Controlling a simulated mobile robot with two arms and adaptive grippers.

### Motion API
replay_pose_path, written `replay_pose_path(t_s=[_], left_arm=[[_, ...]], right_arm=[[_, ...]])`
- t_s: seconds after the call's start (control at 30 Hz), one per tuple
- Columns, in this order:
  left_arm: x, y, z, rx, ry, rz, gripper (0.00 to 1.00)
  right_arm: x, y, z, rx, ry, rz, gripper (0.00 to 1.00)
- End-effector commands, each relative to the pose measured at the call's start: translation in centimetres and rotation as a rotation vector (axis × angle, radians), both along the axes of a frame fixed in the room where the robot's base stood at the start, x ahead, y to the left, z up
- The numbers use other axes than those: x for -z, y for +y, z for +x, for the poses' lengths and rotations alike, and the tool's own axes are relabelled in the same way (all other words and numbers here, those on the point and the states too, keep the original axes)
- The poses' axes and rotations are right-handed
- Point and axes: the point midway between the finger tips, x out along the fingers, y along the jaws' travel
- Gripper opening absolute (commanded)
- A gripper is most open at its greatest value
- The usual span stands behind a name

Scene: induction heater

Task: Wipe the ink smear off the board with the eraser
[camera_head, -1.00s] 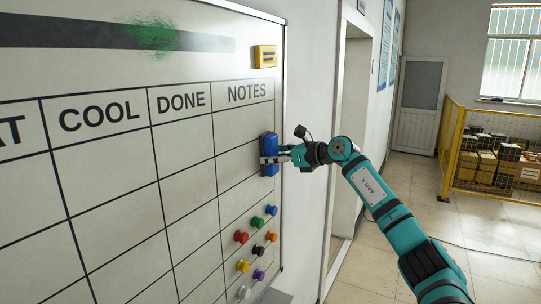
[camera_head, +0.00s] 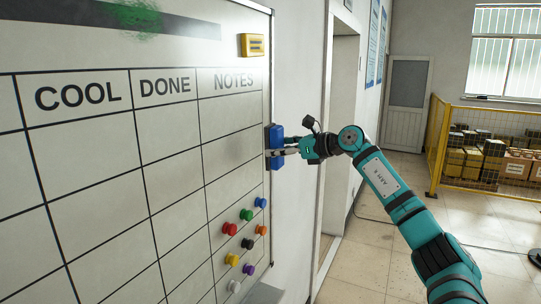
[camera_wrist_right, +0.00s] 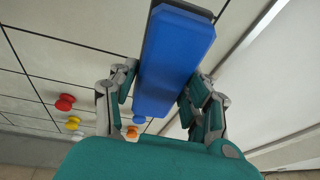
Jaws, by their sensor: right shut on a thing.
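The whiteboard (camera_head: 110,215) fills the left of the head view, with a printed table on it. A green ink smear (camera_head: 137,18) lies over a dark band at its top and is cut by the picture's upper edge. My right gripper (camera_head: 277,152) is shut on the blue eraser (camera_head: 275,136) at the board's right edge, below the NOTES heading. In the right wrist view the eraser (camera_wrist_right: 175,60) sits between both fingers of my right gripper (camera_wrist_right: 160,95). Whether its pad touches the board is unclear. My left gripper is not in view.
Several coloured magnets (camera_head: 246,215) sit on the board's lower right. A yellow framed label (camera_head: 252,45) is at its upper right. A doorway (camera_head: 340,130) is right of the board. A yellow fence (camera_head: 437,140) with boxes stands farther back; the floor between is largely clear.

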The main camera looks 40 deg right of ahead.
Motion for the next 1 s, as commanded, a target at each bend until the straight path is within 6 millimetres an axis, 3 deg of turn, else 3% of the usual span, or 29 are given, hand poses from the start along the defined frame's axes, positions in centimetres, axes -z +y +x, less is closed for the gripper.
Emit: replay_pose_path(t_s=[0.53,0.8,1.0], left_arm=[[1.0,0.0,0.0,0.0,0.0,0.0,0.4],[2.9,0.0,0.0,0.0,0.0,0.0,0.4],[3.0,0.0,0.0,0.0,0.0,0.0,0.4]], right_arm=[[0.1,-0.5,-1.1,0.0,0.0,0.0,0.23],[0.3,-1.3,-3.2,0.001,0.0,0.0,0.23],[0.0,-1.5,-3.6,-0.001,0.001,0.001,0.23]])
